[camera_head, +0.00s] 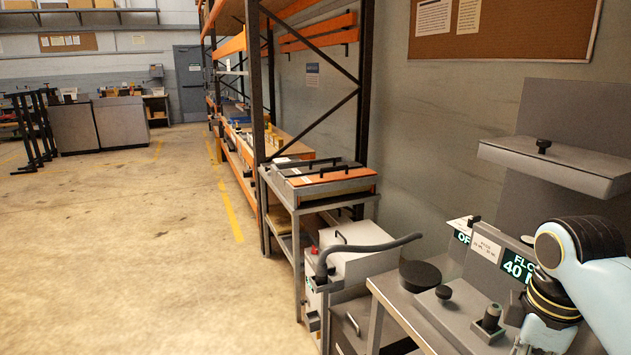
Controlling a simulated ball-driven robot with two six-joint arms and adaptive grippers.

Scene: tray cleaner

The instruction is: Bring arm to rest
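One of my arms, light blue with black and yellow rings, shows at the lower right, over the end of the grey machine (465,315). Its gripper is not clearly visible; the arm runs down out of the bottom edge of the picture. My other arm is not in view. The machine carries black knobs, a black round disc (420,275) and a sign (519,268) reading "FLO... 40". No tray shows clearly.
A white cabinet (350,255) with a curved dark hose stands left of the machine. Behind it are a metal cart (283,220) and an orange-beamed rack (257,120). A grey shelf (555,165) juts out above the machine. Open concrete floor (120,250) lies to the left.

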